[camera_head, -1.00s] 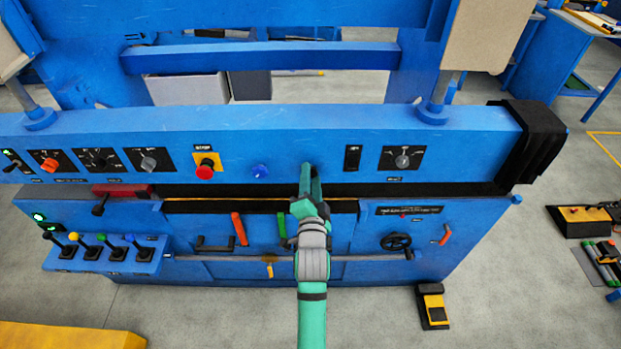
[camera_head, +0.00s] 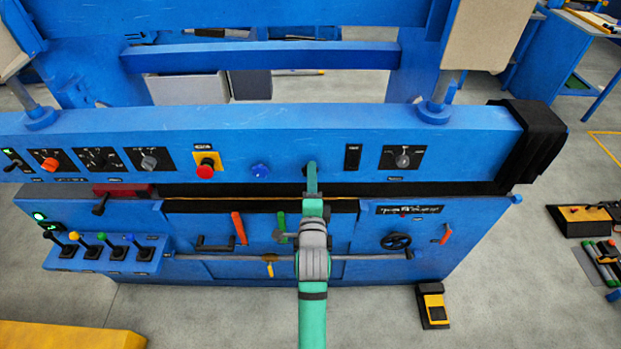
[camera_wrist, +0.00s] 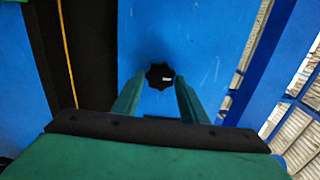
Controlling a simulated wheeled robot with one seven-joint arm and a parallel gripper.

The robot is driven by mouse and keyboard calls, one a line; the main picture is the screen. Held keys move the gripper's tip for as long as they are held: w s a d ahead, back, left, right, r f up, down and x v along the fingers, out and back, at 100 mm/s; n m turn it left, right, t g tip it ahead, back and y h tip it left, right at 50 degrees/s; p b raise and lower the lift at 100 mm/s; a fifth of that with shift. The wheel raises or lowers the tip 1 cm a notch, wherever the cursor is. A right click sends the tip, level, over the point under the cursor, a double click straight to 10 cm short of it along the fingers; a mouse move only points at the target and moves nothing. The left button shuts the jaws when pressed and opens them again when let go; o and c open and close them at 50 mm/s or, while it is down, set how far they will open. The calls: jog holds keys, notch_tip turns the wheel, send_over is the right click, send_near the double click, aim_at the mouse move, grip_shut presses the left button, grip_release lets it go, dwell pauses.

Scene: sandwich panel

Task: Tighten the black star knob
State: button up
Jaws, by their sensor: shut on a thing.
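The black star knob (camera_wrist: 160,76) shows in the wrist view between my two green fingertips, against the blue panel face. It has a lobed outline and a small pale mark. In the head view, a dark bit of the knob (camera_head: 310,166) shows at the tip of my gripper (camera_head: 311,180), on the front of the long blue beam. My gripper (camera_wrist: 159,82) is shut on the knob, with one finger on each side. My arm covers part of the panel below it.
A blue round knob (camera_head: 260,170) and a red button on a yellow plate (camera_head: 205,172) sit left of my gripper. A black rectangular plate (camera_head: 353,157) and a rotary switch (camera_head: 402,157) sit close on the right. A dark slot runs below the beam.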

jog(key=o, duration=1)
jog(key=shift+c, duration=0.2)
jog(key=shift+s, duration=0.15)
jog(key=s, duration=1)
jog(key=shift+s, duration=0.3)
jog(key=shift+w, duration=0.15)
jog(key=s+f+n+g, duration=0.1)
jog(key=s+f+n, duration=0.2)
jog(key=s, duration=0.9)
jog(key=s+f+n, duration=0.3)
jog(key=s+n, duration=0.6)
jog(key=s, duration=0.3)
jog(key=s+f+n+g, duration=0.1)
jog(key=s+f+n, duration=0.2)
jog(key=s, duration=0.9)
jog(key=n, duration=0.3)
jog(key=shift+s+a+f+g, duration=0.3)
jog(key=shift+a, duration=0.1)
